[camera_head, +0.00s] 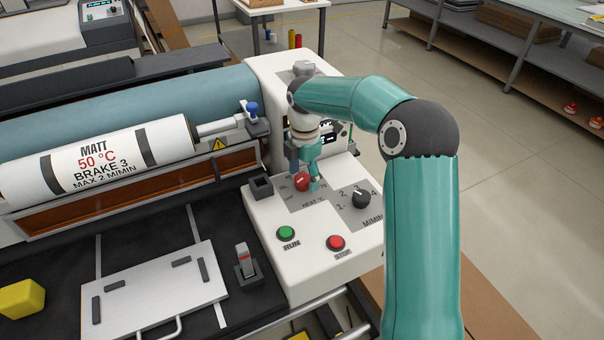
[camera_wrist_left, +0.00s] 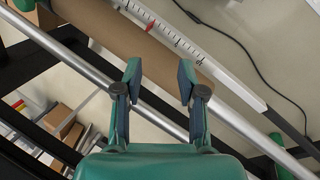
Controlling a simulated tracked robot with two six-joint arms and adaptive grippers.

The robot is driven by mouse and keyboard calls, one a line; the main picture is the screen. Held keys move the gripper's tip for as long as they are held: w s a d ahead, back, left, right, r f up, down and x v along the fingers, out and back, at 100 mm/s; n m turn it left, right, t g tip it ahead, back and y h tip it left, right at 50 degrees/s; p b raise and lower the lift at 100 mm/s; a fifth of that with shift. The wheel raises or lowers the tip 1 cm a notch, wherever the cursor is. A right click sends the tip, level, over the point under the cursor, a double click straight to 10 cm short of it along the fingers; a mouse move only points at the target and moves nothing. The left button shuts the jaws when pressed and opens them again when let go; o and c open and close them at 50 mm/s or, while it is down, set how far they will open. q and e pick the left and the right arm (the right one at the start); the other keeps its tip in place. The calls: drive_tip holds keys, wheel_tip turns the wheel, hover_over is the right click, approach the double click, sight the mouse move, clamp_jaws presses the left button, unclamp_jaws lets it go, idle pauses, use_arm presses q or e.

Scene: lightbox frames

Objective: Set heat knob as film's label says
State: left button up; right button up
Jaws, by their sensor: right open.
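The film roll (camera_head: 98,160) lies at the left in the head view. Its label reads MATT, 50 °C, BRAKE 3, MAX 2 M/MIN. The red heat knob (camera_head: 302,181) is on the white control panel, on a grey HEAT °C scale that my gripper partly hides. My right gripper (camera_head: 306,180) points down at the red knob, its open fingers at the knob's sides; I cannot tell whether they touch it. My left gripper (camera_wrist_left: 158,82) shows only in the left wrist view, open and empty, above a metal bar and a brown roll.
A black M/MIN knob (camera_head: 360,197), a green RUN button (camera_head: 286,233) and a red STOP button (camera_head: 336,243) are close by on the panel. A white plate (camera_head: 150,290), a lever (camera_head: 245,262) and a yellow block (camera_head: 22,298) are at the front left.

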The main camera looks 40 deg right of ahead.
drive_tip(key=c, duration=1.1)
drive_tip(key=shift+d, duration=0.1)
drive_tip(key=shift+c, duration=0.2)
